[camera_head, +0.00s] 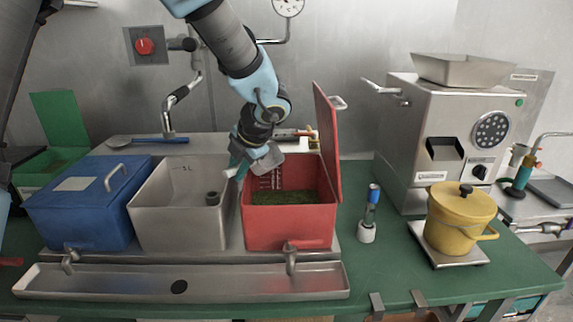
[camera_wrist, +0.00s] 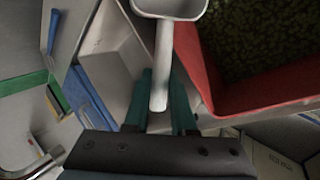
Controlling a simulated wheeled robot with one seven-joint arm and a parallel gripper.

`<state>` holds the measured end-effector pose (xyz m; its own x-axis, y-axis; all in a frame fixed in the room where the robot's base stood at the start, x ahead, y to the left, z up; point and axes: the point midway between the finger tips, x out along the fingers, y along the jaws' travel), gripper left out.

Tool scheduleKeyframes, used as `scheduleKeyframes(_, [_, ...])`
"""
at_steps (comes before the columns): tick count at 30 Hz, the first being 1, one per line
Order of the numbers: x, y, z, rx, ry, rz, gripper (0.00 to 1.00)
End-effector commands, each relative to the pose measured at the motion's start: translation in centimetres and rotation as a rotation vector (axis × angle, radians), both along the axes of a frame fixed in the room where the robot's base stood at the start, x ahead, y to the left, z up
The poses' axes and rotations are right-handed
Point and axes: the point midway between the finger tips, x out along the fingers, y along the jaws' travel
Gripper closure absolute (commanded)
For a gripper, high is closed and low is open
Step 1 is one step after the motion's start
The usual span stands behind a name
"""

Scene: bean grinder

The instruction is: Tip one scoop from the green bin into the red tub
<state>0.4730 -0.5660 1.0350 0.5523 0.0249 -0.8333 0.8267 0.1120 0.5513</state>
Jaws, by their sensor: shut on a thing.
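In the wrist view, the scoop (camera_wrist: 159,70) points away between the fingertips (camera_wrist: 160,105). The visible part of its bowl looks pale and bare, but the top edge cuts it off. The red tub (camera_wrist: 205,85) holds greenish granules, and its lid (camera_head: 327,140) stands open on the right. The green bin (camera_head: 28,180) is at the far left, lid raised, with green contents visible.
A closed blue box (camera_head: 85,215) and an open grey bin (camera_head: 180,215) stand left of the red tub. A blue-handled ladle (camera_head: 150,140) lies behind them. A steel trough (camera_head: 230,282) runs in front. A yellow pot (camera_head: 458,220) and a steel machine (camera_head: 425,120) are right.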

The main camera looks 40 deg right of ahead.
Motion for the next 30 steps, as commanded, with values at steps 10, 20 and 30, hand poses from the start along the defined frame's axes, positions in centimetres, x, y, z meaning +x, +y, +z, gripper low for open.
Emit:
scheduleKeyframes(10, [0.5,0.1,1.2,-0.009,0.080,0.003,1.00])
scheduleKeyframes(20, [1.0,0.3,1.6,-0.019,0.161,0.007,1.00])
scheduleKeyframes(30, [2.7,0.4,0.6,-0.043,0.310,0.008,1.00])
